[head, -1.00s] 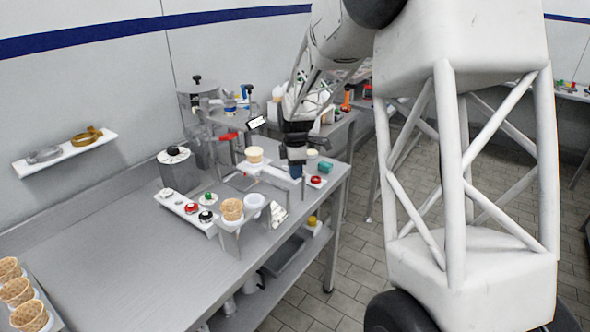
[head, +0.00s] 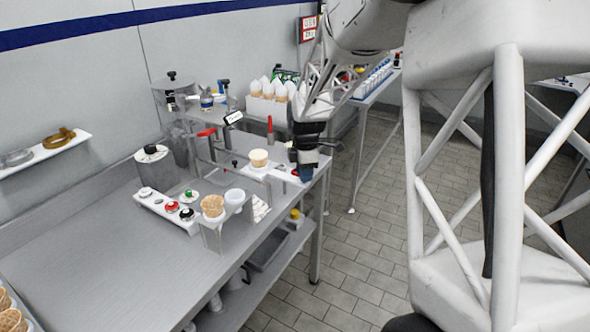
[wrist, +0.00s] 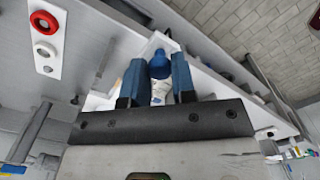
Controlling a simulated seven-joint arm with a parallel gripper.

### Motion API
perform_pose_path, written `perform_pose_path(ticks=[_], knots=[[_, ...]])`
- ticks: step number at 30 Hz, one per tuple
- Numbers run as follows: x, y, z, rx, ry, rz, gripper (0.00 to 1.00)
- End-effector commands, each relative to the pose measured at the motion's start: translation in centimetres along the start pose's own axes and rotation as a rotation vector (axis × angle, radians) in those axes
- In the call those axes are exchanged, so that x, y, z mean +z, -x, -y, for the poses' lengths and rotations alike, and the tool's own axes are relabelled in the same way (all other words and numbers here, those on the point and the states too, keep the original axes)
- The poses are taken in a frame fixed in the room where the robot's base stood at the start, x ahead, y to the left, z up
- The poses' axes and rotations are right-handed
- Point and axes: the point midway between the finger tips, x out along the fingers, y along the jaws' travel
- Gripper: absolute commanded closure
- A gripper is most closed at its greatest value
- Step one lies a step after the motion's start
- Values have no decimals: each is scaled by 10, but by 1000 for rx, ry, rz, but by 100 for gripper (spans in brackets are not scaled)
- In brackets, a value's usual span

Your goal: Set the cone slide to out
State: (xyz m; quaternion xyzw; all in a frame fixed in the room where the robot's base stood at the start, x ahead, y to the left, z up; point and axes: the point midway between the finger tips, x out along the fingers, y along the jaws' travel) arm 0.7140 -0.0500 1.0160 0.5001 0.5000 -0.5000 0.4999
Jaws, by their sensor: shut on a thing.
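My gripper (head: 306,173) is at the right edge of the bench, pointing down, in the head view. In the wrist view its two blue fingers (wrist: 158,76) are shut on a blue-topped knob (wrist: 159,62) with a pale lower part. A pale cone (head: 258,158) stands upright on the white cone slide strip (head: 279,174), to the left of my gripper. The link between the knob and the cone is hidden, so I cannot tell the slide's exact setting.
A white rack (head: 157,201) of coloured knobs stands on the bench, with a cone (head: 212,206) in a clear stand beside it. A red-handled press (head: 207,133) stands behind. A red ring (wrist: 44,22) on a white plate is left of my fingers. Open floor lies to the right.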

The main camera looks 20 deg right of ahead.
Motion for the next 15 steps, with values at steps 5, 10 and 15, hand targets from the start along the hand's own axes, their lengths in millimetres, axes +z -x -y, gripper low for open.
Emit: perform_pose_path(ticks=[5,10,15], knots=[[4,1,3,0,0,1,100],[4,0,4,-2,-1,1,100],[4,0,4,-2,0,1,54]])
